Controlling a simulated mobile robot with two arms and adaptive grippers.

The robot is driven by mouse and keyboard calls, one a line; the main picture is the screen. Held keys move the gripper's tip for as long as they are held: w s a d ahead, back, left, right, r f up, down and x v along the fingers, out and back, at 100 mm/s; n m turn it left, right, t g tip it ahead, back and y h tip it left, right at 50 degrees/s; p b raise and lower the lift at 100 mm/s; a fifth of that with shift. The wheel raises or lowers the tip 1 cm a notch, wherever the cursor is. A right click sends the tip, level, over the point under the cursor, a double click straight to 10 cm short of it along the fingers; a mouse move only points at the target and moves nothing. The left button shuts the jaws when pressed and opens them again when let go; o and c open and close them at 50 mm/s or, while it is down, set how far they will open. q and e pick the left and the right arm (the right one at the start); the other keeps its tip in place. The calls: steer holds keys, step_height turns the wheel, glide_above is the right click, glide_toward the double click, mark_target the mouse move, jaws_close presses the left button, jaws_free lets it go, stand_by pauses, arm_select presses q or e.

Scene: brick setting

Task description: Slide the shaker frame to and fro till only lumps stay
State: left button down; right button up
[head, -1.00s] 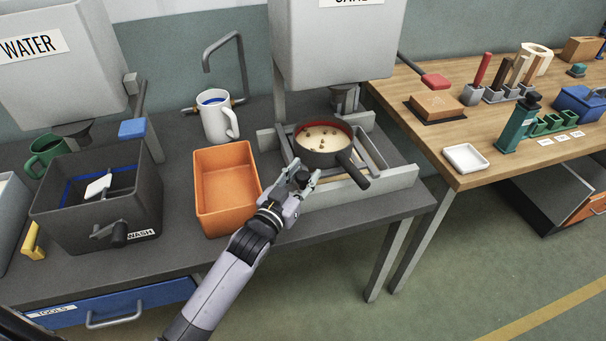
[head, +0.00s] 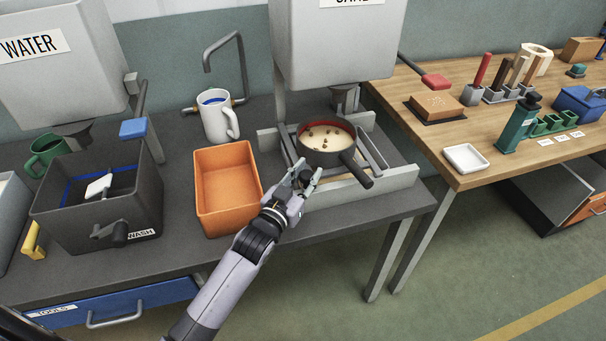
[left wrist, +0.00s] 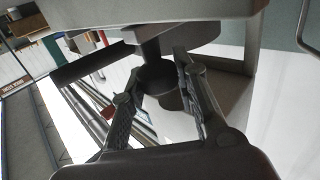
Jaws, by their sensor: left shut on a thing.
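A dark round sieve (head: 327,157) with a reddish inner wall and a side handle sits in the grey shaker frame (head: 376,152) under the hopper on the right of the bench. Pale sand with several brown lumps (head: 328,133) shows in it. My left gripper (head: 305,178) is at the frame's near left side, shut on a dark knob there. In the left wrist view the fingers of my left gripper (left wrist: 163,98) close around the dark knob (left wrist: 157,77). The sand is not seen in that view. My right gripper is not in view.
An orange bin (head: 226,193) stands just left of the shaker and a white mug (head: 217,122) behind it. The dark wash tub (head: 108,205) is further left. A grey hopper (head: 333,45) hangs over the sieve. A wooden table (head: 450,135) stands to the right.

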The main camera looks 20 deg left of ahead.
arm_select(q)
steer(key=w+d, duration=0.2)
steer(key=d, duration=0.1)
steer(key=w+d, duration=0.1)
steer(key=d, duration=0.1)
steer(key=shift+w, duration=0.15)
steer(key=shift+a, duration=0.1)
steer(key=c, duration=1.3)
jaws_free()
steer(key=s, duration=0.4)
steer(key=s+a, duration=0.1)
steer(key=s, duration=0.3)
steer(key=s+a, duration=0.1)
steer(key=s, duration=0.3)
steer(key=shift+a, duration=0.2)
